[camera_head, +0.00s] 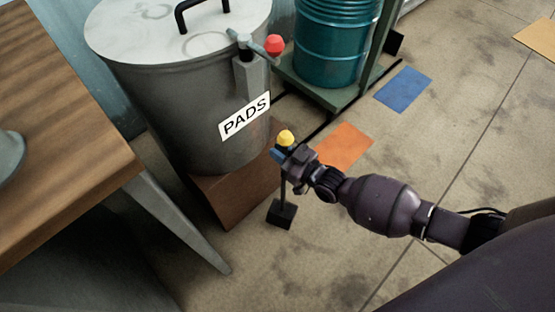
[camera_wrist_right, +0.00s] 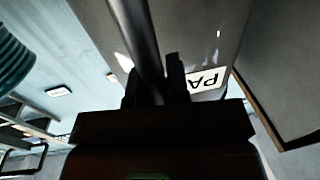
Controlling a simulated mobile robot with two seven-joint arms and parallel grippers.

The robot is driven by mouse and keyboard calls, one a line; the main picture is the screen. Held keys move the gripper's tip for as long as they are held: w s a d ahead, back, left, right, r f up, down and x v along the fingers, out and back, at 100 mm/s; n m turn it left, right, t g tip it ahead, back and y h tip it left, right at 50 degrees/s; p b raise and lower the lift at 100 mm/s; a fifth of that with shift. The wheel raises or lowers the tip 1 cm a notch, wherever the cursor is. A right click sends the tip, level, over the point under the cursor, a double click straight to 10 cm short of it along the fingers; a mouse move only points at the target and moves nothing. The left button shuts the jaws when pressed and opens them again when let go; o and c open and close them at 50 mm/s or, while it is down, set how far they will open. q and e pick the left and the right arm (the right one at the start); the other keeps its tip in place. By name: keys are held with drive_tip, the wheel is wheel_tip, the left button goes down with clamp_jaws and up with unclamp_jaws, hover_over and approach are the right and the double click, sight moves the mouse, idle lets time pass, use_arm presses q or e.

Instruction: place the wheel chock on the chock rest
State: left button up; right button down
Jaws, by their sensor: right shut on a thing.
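The wheel chock (camera_head: 282,214) looks like a small black block at the foot of a thin dark upright rod with a yellow knob (camera_head: 286,138) on top. My right gripper (camera_head: 284,157) is shut on the rod just below the knob. In the right wrist view the dark rod (camera_wrist_right: 138,40) runs between the fingers (camera_wrist_right: 155,88). I cannot tell whether the block touches the floor. An orange patch (camera_head: 344,147) and a blue patch (camera_head: 403,90) lie on the floor beyond the gripper; I cannot tell which, if either, is the chock rest. My left gripper is not in view.
A grey bin labelled PADS (camera_head: 180,110) stands on a brown base (camera_head: 222,195), close left of the chock. A wooden table (camera_head: 90,130) is at left. A teal drum (camera_head: 335,45) stands on a green stand (camera_head: 320,92) behind. Floor to the right is open.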

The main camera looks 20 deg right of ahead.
use_arm(q)
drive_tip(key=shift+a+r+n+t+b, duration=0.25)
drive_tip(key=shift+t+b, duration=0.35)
drive_tip(key=shift+b, duration=0.45)
use_arm(e)
wheel_tip(320, 180, down, 4)
drive_tip(key=shift+w+f, duration=0.1)
drive_tip(key=shift+w, duration=0.05)
drive_tip(key=c, duration=1.1)
unclamp_jaws()
drive_tip(key=shift+f, duration=0.15)
use_arm(q)
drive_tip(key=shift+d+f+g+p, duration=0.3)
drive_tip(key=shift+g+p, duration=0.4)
drive_tip(key=shift+p, duration=0.65)
use_arm(e)
drive_tip(key=v, duration=1.2)
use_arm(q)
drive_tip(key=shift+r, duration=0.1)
